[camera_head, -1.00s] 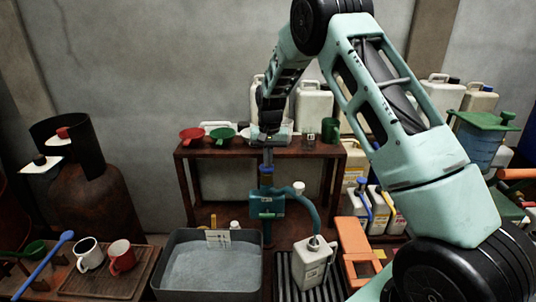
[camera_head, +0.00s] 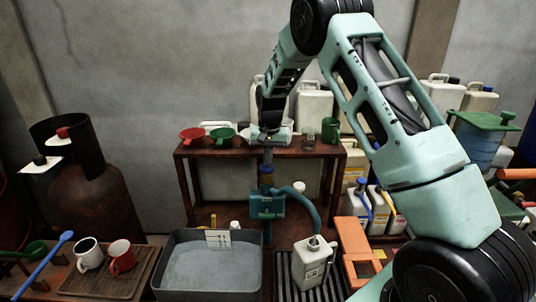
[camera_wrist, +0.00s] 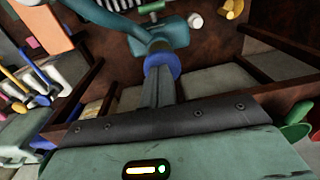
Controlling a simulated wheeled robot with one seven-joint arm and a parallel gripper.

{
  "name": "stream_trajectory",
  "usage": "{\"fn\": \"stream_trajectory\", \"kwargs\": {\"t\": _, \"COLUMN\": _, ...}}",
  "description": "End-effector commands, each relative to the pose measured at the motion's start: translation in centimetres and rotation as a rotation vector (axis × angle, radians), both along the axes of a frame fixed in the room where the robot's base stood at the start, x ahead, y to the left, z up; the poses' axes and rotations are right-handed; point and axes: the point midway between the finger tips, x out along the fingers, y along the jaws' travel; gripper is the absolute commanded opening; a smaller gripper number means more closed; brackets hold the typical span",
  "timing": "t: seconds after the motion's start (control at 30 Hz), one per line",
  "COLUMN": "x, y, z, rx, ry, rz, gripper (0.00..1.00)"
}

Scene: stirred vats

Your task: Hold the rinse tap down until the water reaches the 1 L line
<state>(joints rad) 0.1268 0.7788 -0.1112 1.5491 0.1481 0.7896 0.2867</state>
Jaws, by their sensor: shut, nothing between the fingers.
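The teal rinse tap (camera_head: 266,206) stands behind the grey basin (camera_head: 165,290), with a blue cap (camera_head: 266,170) on top. In the wrist view, the blue cap (camera_wrist: 161,66) sits right at my fingertips, above the teal body (camera_wrist: 172,38). My gripper (camera_head: 267,160) is shut and empty, pointing down onto the cap; it seems to touch it. My fingers also show in the wrist view (camera_wrist: 160,88). The water (camera_head: 212,270) in the basin reaches the lower part of a white marked plate (camera_head: 218,239) at the back wall. Its line labels are too small to read.
A teal hose (camera_head: 312,210) runs from the tap to a white canister (camera_head: 311,262) on a slatted rack. A brown shelf (camera_head: 200,150) with funnels and a green cup stands behind. Two mugs (camera_head: 104,255) sit left of the basin, an orange frame (camera_head: 355,250) right.

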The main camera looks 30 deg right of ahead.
Motion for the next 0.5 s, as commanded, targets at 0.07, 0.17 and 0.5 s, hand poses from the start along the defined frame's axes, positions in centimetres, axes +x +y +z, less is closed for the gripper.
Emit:
{"fn": "stream_trajectory", "kwargs": {"t": 0.07, "x": -0.4, "y": 0.1, "z": -0.7, "rx": 0.003, "ry": 0.013, "rz": 0.0, "gripper": 0.0}}
{"fn": "stream_trajectory", "kwargs": {"t": 0.17, "x": -0.4, "y": 0.1, "z": -0.7, "rx": 0.003, "ry": 0.013, "rz": 0.0, "gripper": 0.0}}
{"fn": "stream_trajectory", "kwargs": {"t": 0.5, "x": -0.4, "y": 0.0, "z": 0.9, "rx": 0.003, "ry": 0.011, "rz": 0.0, "gripper": 0.0}}
